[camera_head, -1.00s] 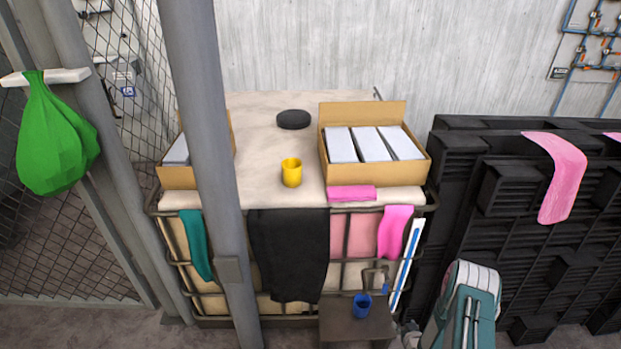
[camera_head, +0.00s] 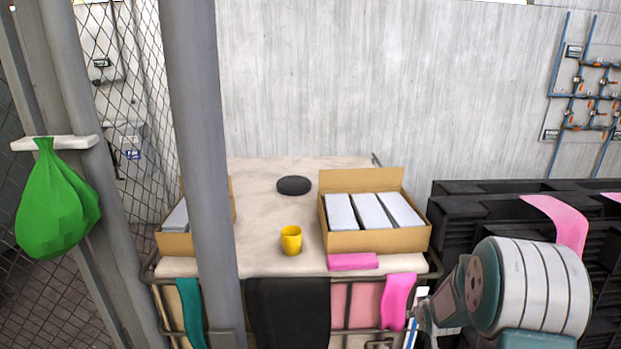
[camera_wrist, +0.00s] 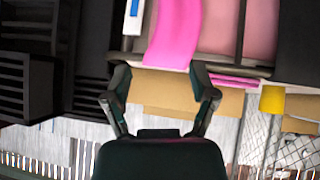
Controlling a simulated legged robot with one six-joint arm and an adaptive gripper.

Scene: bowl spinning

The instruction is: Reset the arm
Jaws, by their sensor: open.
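My gripper (camera_wrist: 158,70) is in the wrist view with its two fingers spread apart and nothing between them. The wrist picture is upside down. Behind the fingers hang a pink cloth (camera_wrist: 175,30) and, beyond it, a cardboard box (camera_wrist: 180,92). In the head view, my arm is raised at the lower right, in front of the black pallets and right of the table. Its far end is small and partly hidden there.
The table (camera_head: 260,225) carries a dark round bowl (camera_head: 294,185), a yellow cup (camera_head: 291,240) and an open box of white packs (camera_head: 375,240). A grey post (camera_head: 200,150) stands in front. Black pallets (camera_head: 460,210) are at right; a green bag (camera_head: 57,205) hangs left.

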